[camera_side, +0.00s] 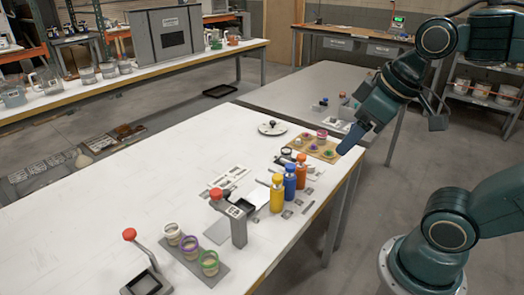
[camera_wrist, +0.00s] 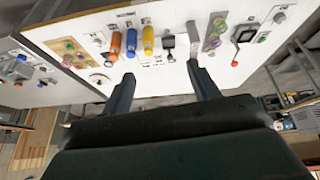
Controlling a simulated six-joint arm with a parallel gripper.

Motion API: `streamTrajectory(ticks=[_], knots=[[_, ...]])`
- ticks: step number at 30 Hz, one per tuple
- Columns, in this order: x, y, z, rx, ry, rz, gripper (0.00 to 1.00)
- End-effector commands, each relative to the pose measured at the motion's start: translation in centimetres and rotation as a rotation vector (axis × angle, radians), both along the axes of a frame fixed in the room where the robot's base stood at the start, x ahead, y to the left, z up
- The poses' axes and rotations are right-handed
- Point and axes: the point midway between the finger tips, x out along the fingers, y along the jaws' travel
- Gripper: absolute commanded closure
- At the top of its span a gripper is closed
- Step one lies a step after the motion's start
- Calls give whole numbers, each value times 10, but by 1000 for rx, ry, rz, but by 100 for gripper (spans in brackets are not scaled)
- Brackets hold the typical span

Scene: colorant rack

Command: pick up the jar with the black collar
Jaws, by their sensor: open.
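Yellow (camera_side: 277,194), blue (camera_side: 290,182) and orange (camera_side: 301,171) bottles stand near the jar. A jar with a pink collar (camera_side: 322,135) is on the tan board (camera_side: 330,154).

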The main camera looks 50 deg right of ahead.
Motion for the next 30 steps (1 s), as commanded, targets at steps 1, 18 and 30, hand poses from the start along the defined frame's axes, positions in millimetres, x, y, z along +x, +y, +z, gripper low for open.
streamTrajectory(ticks=[1,18,30], knots=[[8,-3,3,-15,12,19,40],[124,-52,24,-211,164,403,40],[205,-108,1,-296,264,699,40]])
